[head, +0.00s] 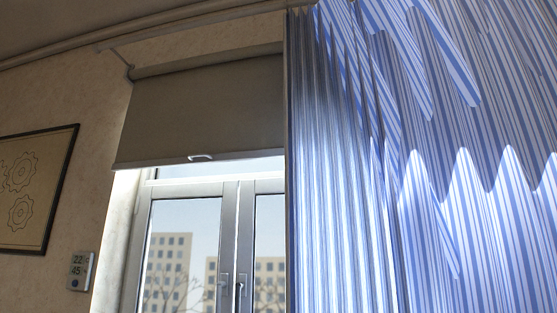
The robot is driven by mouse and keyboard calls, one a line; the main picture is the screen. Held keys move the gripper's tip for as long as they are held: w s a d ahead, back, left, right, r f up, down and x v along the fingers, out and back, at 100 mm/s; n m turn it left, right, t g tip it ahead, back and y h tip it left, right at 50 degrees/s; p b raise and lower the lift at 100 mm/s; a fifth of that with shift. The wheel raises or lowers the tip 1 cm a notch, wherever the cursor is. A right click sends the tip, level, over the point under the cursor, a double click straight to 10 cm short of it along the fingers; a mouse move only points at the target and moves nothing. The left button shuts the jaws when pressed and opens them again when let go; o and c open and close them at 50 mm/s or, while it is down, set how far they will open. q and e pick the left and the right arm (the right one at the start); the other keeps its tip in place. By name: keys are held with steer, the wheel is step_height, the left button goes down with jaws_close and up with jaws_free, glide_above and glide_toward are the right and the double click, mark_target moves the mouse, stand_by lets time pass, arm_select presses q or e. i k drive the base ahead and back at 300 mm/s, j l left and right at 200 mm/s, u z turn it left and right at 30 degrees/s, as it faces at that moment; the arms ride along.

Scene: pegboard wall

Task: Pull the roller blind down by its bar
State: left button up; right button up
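The roller blind (205,110) is a brown-grey sheet hanging over the top part of the window (215,235). Its light bottom bar (145,164) runs across just above the window frame's top, with a small pale handle (200,157) near its middle. The right end of the blind and bar is hidden behind a curtain. Neither of my grippers is in the head view.
A blue-and-white striped curtain (345,200) hangs over the right half of the view, in front of the window's right side. A framed gear drawing (36,190) and a small wall display (80,270) are on the left wall. A rail (150,25) runs along the ceiling.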

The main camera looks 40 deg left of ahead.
mark_target(232, 110)
steer(key=j+u, duration=0.15)
steer(key=u, duration=1.1)
